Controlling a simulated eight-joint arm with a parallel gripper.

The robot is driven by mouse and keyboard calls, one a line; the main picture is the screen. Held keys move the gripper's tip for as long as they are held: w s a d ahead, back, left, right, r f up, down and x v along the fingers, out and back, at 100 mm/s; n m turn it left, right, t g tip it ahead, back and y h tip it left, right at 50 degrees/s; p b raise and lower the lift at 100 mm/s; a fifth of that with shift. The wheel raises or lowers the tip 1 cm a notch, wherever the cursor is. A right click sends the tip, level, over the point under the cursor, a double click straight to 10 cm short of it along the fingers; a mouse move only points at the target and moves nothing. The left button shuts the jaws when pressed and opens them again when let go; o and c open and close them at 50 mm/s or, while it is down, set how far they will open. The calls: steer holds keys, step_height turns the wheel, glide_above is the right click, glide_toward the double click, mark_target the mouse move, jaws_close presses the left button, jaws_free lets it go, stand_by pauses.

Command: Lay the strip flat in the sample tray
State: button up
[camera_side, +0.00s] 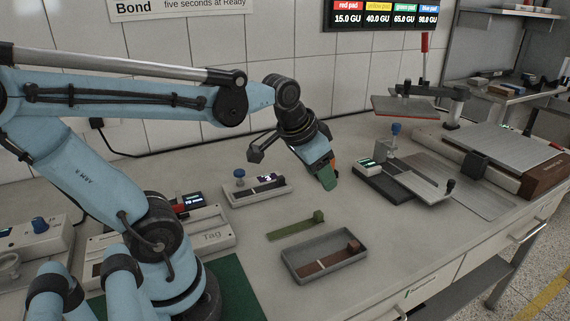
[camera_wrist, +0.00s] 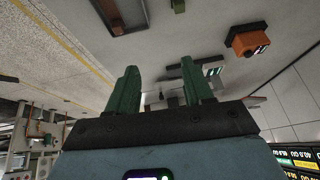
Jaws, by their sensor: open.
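The grey sample tray (camera_side: 338,269) lies on the bench in the side view; part of it shows at the top of the wrist view (camera_wrist: 130,30). A flat brown strip (camera_side: 325,262) with a small brown block at its right end lies inside the tray. A green strip (camera_side: 292,229) with a green block at its right end lies on the bench just behind the tray. My gripper (camera_side: 328,177) is above the bench, behind and apart from the tray and both strips. In the wrist view its green fingers (camera_wrist: 160,75) are spread, with nothing between them.
A small device with a blue knob (camera_side: 239,176) stands left of my gripper. A grey-and-white fixture with a blue knob (camera_side: 396,129) stands to the right, with a large plate machine (camera_side: 508,148) beyond. The bench front right of the tray is clear.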

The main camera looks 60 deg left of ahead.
steer(key=w+a+r+g, duration=0.1)
steer(key=w+a+g, duration=0.2)
steer(key=a, duration=0.9)
steer(key=g, duration=0.3)
glide_above(280, 177)
step_height(280, 177, down, 2)
steer(key=f, duration=0.1)
steer(key=shift+h, duration=0.4)
steer(key=f, duration=0.6)
steer(key=shift+w+a+f, duration=0.1)
steer(key=shift+w+a, duration=0.1)
steer(key=shift+a, duration=0.15)
steer(key=shift+s+d+f, duration=0.15)
steer(key=shift+d+f, duration=0.05)
steer(key=shift+f, duration=1.15)
steer(key=shift+s+d+f, duration=0.1)
steer(key=shift+d+f, duration=0.05)
steer(key=shift+f, duration=1.15)
jaws_close()
